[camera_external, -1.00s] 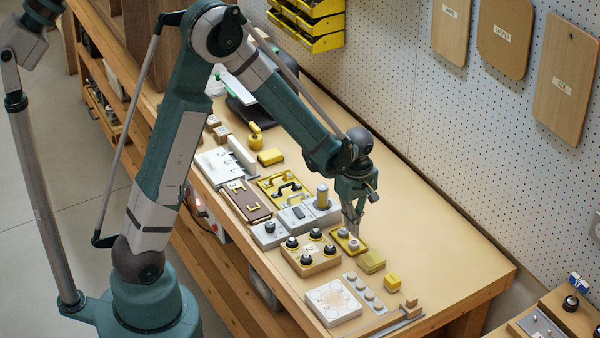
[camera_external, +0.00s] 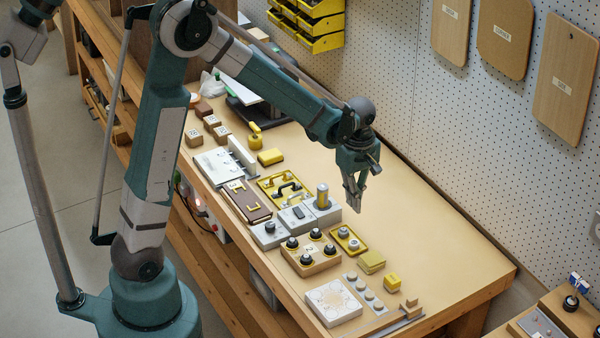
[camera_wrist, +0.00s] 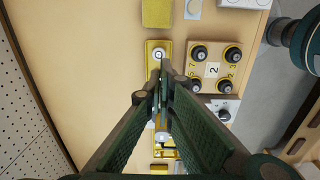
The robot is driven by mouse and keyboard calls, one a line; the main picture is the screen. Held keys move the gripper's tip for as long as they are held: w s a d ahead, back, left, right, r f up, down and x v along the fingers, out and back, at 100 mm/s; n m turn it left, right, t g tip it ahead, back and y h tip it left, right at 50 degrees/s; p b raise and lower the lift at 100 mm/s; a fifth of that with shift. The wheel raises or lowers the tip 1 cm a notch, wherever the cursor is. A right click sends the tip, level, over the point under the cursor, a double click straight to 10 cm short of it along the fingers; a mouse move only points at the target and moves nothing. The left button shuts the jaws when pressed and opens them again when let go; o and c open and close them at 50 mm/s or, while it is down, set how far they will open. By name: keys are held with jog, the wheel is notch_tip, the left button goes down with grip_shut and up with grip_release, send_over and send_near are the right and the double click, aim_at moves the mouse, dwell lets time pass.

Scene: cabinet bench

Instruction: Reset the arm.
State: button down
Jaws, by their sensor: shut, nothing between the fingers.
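My gripper (camera_external: 355,209) hangs over the bench (camera_external: 440,250), pointing down, with its fingers closed together and nothing between them. It is raised above the work surface, behind and above the yellow tray with two grey knobs (camera_external: 348,239), and does not touch it. In the wrist view my gripper (camera_wrist: 162,75) shows its two dark green fingers meeting near the middle. One knob of the yellow tray (camera_wrist: 158,54) shows just beyond the fingertips. The fingers hide part of what lies below.
A wooden block with several black knobs (camera_external: 311,252) stands beside the yellow tray. Yellow blocks (camera_external: 371,261), a white plate (camera_external: 333,302) and a yellow padlock (camera_external: 255,137) lie along the bench. The bench's right side by the pegboard (camera_external: 400,90) is clear.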

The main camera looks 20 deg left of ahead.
jog(key=shift+a+r, duration=0.1)
jog(key=shift+a, duration=0.05)
dwell(0.5)
jog(key=w+a+r+m+t, duration=0.1)
jog(key=a+r, duration=0.3)
jog(key=a, duration=0.3)
jog(key=a+r+m+t+h, duration=0.1)
jog(key=a+r+m, duration=0.1)
jog(key=a+r, duration=0.35)
jog(key=w+a+r+m+t, duration=0.1)
jog(key=a+r, duration=0.2)
jog(key=a, duration=0.6)
jog(key=s+a+r+m+t, duration=0.1)
jog(key=s+a, duration=0.2)
jog(key=a, duration=0.4)
jog(key=s+a+r+m+t+b, duration=0.1)
jog(key=s+a, duration=0.3)
jog(key=a, duration=0.4)
jog(key=s+a+r+m+t+y, duration=0.1)
jog(key=s+a+r+m+t, duration=0.1)
jog(key=a, duration=0.5)
jog(key=shift+s+a+r+m, duration=0.2)
jog(key=shift+s+r+m, duration=0.1)
jog(key=shift+s+m, duration=0.3)
jog(key=shift+s+f+b, duration=0.1)
jog(key=shift+f+b, duration=0.05)
jog(key=shift+b, duration=0.15)
